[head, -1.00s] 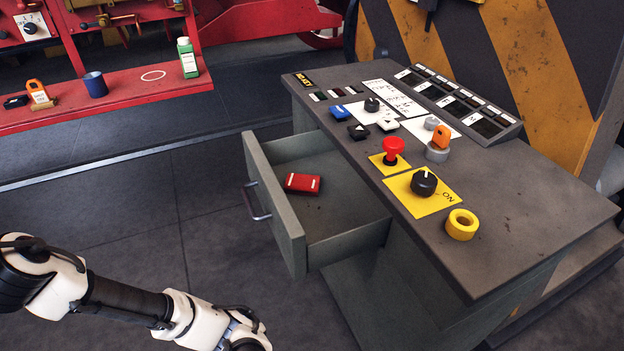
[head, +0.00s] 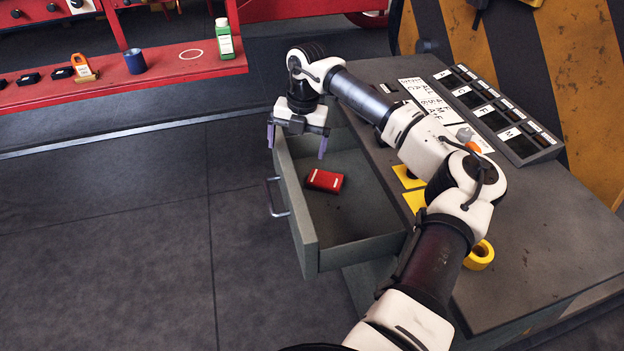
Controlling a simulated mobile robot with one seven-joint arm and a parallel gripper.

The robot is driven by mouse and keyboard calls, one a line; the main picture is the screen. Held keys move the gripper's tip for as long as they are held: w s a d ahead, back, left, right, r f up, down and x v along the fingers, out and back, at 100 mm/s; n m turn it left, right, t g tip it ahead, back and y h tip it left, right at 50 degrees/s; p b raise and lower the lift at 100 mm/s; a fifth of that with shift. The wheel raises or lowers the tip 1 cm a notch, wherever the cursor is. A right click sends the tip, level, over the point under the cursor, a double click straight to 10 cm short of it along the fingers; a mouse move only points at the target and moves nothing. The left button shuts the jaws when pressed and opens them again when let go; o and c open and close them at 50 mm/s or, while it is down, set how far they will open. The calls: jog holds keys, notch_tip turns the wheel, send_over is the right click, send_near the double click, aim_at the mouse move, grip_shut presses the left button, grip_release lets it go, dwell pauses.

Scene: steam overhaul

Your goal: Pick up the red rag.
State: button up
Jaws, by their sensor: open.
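A small red item (head: 325,180), flat and block-like with a pale mark on its edge, lies in the open drawer (head: 361,249); it is the only red thing there, and I cannot tell from its look whether it is a folded rag. My gripper (head: 297,142) is open and empty, with its purple fingers pointing down. It hangs over the far end of the drawer, above and beyond the red item in the picture, not touching it. The item is in full view.
The drawer's handled front (head: 277,197) and side walls stand up around the item. A red shelf (head: 180,75) is at the back left. The floor at left is clear.

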jog(key=w+d+m+h, duration=0.2)
jog(key=d, duration=0.5)
jog(key=p, duration=0.1)
send_over(323, 183)
notch_tip(323, 183, down, 9)
jog(key=shift+r, duration=0.2)
jog(key=shift+f+p, duration=1.15)
jog(key=shift+f, duration=1.95)
jog(key=shift+c, duration=0.3)
jog(key=c, duration=0.8)
